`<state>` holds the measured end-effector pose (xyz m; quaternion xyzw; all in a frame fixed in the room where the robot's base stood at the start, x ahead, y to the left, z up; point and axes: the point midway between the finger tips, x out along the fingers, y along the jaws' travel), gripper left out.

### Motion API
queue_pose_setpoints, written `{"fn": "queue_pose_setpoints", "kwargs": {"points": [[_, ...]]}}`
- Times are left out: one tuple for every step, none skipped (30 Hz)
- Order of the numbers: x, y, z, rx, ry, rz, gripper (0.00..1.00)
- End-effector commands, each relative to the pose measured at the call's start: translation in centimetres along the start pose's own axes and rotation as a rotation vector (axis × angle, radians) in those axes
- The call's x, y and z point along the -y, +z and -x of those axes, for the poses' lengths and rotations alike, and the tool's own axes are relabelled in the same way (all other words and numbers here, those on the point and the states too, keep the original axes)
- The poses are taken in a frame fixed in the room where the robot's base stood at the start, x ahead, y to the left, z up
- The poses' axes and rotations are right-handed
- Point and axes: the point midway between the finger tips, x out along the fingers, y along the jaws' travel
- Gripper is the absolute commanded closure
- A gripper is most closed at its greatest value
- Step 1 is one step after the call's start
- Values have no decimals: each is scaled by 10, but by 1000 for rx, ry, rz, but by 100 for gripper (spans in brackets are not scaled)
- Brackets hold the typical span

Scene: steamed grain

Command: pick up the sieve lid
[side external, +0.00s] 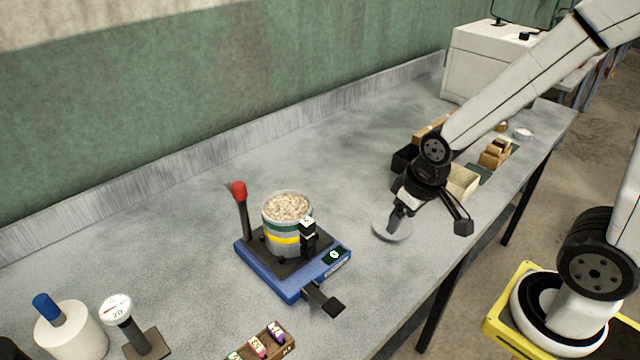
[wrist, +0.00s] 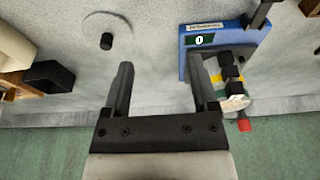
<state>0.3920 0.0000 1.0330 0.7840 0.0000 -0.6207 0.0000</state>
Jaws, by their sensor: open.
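A flat, round grey disc with a black knob at its middle, which looks like the sieve lid (wrist: 122,24), lies on the table at the top left of the wrist view. In the side view the lid (side external: 384,232) is at right of centre, partly hidden behind my gripper. My gripper (wrist: 160,65) is open with nothing between its fingers. In the wrist view the lid is beyond and left of the left fingertip, with the knob outside the jaws. In the side view my gripper (side external: 396,222) points down at the lid; I cannot tell the exact height gap.
A blue scale-like base (side external: 270,276) carries a grain-filled container (side external: 288,208) and a red-topped lever (side external: 240,200). A black box (side external: 404,160) and wooden boxes stand behind my gripper. A dial gauge (side external: 118,308) and white cylinder (side external: 72,332) are front left. The back left table is clear.

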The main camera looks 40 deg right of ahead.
Motion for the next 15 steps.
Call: {"fn": "queue_pose_setpoints", "kwargs": {"points": [[0,0,0,0,0,0,25],[0,0,0,0,0,0,25],[0,0,0,1,0,-2,25],[0,0,0,3,-1,-6,25],[-1,0,-1,7,-1,-13,25],[-2,1,-2,14,-3,-26,25],[-3,1,-3,21,-4,-39,25],[-5,2,-4,29,-6,-55,25],[-7,3,-6,46,-9,-84,25],[-9,4,-8,61,-12,-111,25],[-11,6,-10,78,-16,-141,25],[-15,8,-13,103,-23,-188,25],[-17,9,-15,124,-29,-229,25],[-20,11,-18,148,-37,-273,25],[-24,14,-22,181,-49,-337,25]]}}
